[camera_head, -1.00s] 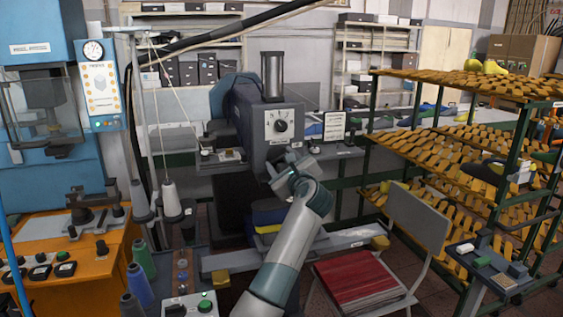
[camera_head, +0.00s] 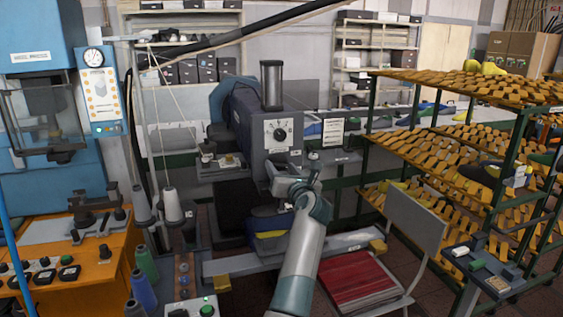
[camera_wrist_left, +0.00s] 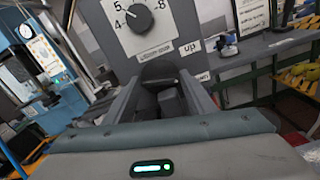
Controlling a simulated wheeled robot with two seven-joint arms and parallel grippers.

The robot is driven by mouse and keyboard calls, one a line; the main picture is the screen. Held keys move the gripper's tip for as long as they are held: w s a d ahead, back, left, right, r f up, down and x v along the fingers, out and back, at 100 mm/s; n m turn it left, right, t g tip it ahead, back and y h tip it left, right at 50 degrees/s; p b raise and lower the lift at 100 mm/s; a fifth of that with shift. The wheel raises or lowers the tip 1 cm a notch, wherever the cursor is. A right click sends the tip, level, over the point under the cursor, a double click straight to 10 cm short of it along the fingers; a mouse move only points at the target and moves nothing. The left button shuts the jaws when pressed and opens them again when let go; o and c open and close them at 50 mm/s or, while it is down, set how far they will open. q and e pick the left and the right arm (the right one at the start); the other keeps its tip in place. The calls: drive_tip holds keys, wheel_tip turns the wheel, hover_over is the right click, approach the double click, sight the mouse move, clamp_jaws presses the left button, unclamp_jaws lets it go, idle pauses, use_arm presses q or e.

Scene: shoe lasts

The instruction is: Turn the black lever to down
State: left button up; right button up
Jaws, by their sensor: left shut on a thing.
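The grey machine (camera_head: 244,122) has a dial (camera_head: 281,132) on its front panel. In the left wrist view the panel (camera_wrist_left: 120,12) carries a white "up" label (camera_wrist_left: 190,47) and a smaller label (camera_wrist_left: 202,77) below it that I cannot read. My left gripper (camera_head: 273,175) is at the machine's front, below the dial. In the left wrist view its fingers (camera_wrist_left: 160,96) are closed around a dark part that looks like the black lever (camera_wrist_left: 160,73). The fingers partly hide the lever, so its exact angle is unclear. My right gripper is not in view.
A chair with a red seat (camera_head: 358,282) stands right of my left arm. A rack with orange slatted shelves (camera_head: 445,90) fills the right. An orange bench (camera_head: 100,250) and blue press (camera_head: 35,150) stand at the left. Thread spools (camera_head: 143,285) stand in front.

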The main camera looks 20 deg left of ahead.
use_arm(q)
drive_tip(key=m+p, duration=0.3)
drive_tip(key=shift+d+r, duration=0.1)
drive_tip(key=shift+m+p, duration=0.45)
drive_tip(key=shift+m, duration=0.25)
drive_tip(key=shift+f, duration=0.2)
drive_tip(key=o, duration=1)
drive_tip(key=shift+o, duration=0.2)
drive_tip(key=shift+w, duration=0.1)
